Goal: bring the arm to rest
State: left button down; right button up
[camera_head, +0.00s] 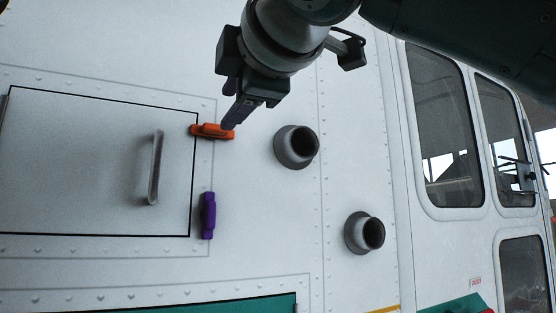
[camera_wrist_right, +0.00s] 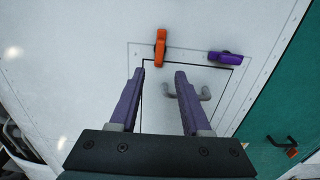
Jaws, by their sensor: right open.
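My right gripper (camera_head: 232,104) is in front of the white helicopter side in the head view, just above the orange latch (camera_head: 212,131). In the right wrist view the gripper (camera_wrist_right: 158,72) shows its two purple fingers apart with nothing between them. The orange latch (camera_wrist_right: 160,47) lies ahead of the fingertips there, clear of them. A purple latch (camera_head: 208,215) sits at the lower right corner of the closed-looking hatch panel (camera_head: 80,160); it also shows in the right wrist view (camera_wrist_right: 225,57). My left gripper is not in view.
The hatch has a grey handle (camera_head: 155,168). Two grey round pipe stubs (camera_head: 296,146) (camera_head: 365,233) stick out of the wall to the right of the latches. Windows (camera_head: 444,130) are farther right. A green panel (camera_wrist_right: 280,100) with a dark handle is at the right in the wrist view.

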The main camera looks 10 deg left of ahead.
jog(key=s+d+f+m+g+h, duration=0.2)
jog(key=d+f+m, duration=0.3)
jog(key=f, duration=0.6)
jog(key=s+d+f+m+g+h, duration=0.1)
jog(key=s+d+f+m, duration=0.3)
jog(key=f, duration=0.7)
jog(key=s+d+f+m+g+h, duration=0.1)
jog(key=d+f+m+g+h, duration=0.1)
jog(key=d+f+m, duration=0.65)
jog(key=s+d+f+m+g+h, duration=0.2)
jog(key=s+d+f+g, duration=0.1)
jog(key=s+d+f, duration=0.3)
jog(key=s+d+f+m+g+h, duration=0.2)
jog(key=s+d+f, duration=0.4)
jog(key=s+f, duration=0.5)
jog(key=s+m+g, duration=0.1)
jog(key=s, duration=0.3)
jog(key=shift+s+d+h, duration=0.25)
jog(key=shift+d+h, duration=0.1)
jog(key=shift+h, duration=0.05)
jog(key=shift+w+m, duration=0.1)
jog(key=shift+m, duration=0.15)
